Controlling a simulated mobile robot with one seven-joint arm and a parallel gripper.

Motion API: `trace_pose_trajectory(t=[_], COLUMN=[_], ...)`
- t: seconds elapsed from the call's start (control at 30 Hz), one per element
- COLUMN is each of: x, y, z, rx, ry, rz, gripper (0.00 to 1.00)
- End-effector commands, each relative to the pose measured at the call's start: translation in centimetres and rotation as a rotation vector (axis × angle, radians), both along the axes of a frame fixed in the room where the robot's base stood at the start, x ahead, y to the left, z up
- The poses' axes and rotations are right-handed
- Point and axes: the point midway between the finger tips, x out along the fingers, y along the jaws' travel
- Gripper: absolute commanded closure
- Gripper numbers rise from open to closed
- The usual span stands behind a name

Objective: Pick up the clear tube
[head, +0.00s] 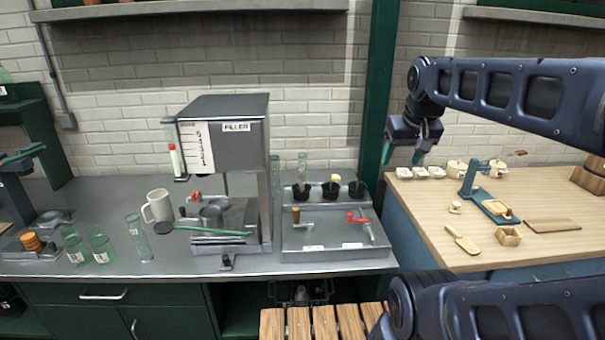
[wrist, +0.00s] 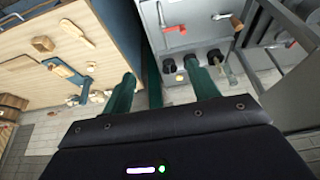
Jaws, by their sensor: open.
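A clear tube (head: 302,170) stands upright in the left one of three black cups at the back of the grey sink unit in the head view. Another clear, tall glass tube (head: 138,238) stands on the steel bench, left of the filler machine. I cannot tell which one the task names. My gripper (head: 404,156) is open and empty, raised in the air near the green post, to the right of both tubes. In the wrist view its two green fingers (wrist: 160,70) are spread apart, and a clear tube (wrist: 228,72) shows just right of the right finger.
The filler machine (head: 226,170) stands tall between the two tubes. A white mug (head: 159,206) and green glasses (head: 100,246) are on the bench. The green post (head: 378,90) divides bench and wooden table (head: 435,208), which holds small wooden items. Slatted wood (head: 322,324) lies below the bench.

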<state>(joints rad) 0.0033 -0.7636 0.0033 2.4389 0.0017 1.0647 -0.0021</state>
Motion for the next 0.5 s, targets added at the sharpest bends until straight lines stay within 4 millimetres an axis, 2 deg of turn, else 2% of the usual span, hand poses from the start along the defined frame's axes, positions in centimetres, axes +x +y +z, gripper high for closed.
trace_pose_trajectory(t=[0.27, 0.5], x=[3.0, 6.9], y=[1.5, 3.5], z=[-0.6, -1.7], rx=[0.007, 0.030], ry=[-0.026, -0.062], rz=[-0.071, -0.158], gripper=[0.40, 0.40])
